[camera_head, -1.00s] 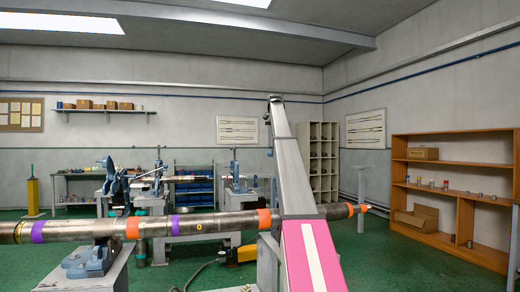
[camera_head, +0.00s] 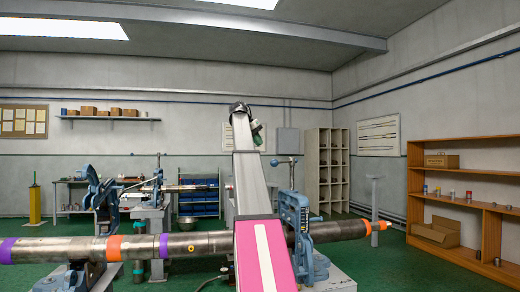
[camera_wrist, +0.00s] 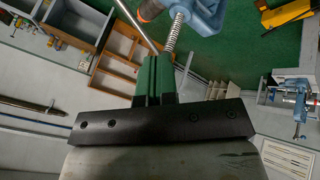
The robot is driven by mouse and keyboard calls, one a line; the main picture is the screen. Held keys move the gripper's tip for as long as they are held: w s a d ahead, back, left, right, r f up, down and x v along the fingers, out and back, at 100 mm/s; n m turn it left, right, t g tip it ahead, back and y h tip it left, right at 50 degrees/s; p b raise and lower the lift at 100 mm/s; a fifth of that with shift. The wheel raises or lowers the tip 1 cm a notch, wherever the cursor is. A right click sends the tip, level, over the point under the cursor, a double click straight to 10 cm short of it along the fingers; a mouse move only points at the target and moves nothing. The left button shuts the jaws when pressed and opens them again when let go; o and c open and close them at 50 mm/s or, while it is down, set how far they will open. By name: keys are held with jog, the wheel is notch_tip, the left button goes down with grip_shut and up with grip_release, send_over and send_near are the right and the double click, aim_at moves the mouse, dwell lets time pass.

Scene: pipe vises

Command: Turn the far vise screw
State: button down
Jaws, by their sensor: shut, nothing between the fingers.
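In the head view, a blue vise (camera_head: 296,214) with a T-handle on top stands to the right of my arm, around the long pipe (camera_head: 198,243). Another blue vise (camera_head: 101,198) stands at the left, its upper part tilted. I cannot tell for certain which is the far one. In the wrist view, a threaded screw (camera_wrist: 173,32) runs into a blue vise part (camera_wrist: 207,12) at the top, beyond my fingers. My gripper (camera_wrist: 155,68) has its green fingers together and empty, apparently apart from the screw. In the head view, my gripper (camera_head: 256,134) is small and partly hidden at the arm's far end.
An orange shelf (camera_head: 460,185) stands at the right, and a pale pigeonhole rack (camera_head: 326,170) at the back. A slim grey stand (camera_head: 375,210) is near the pipe's right end. Green floor is free between the pipe and the shelf.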

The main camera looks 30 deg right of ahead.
jog(key=s+d+f, duration=0.4)
jog(key=d+f, duration=0.3)
jog(key=f, duration=0.1)
jog(key=shift+d, duration=0.15)
jog(key=shift+s+d, duration=0.1)
jog(key=shift+s, duration=0.05)
dwell(0.3)
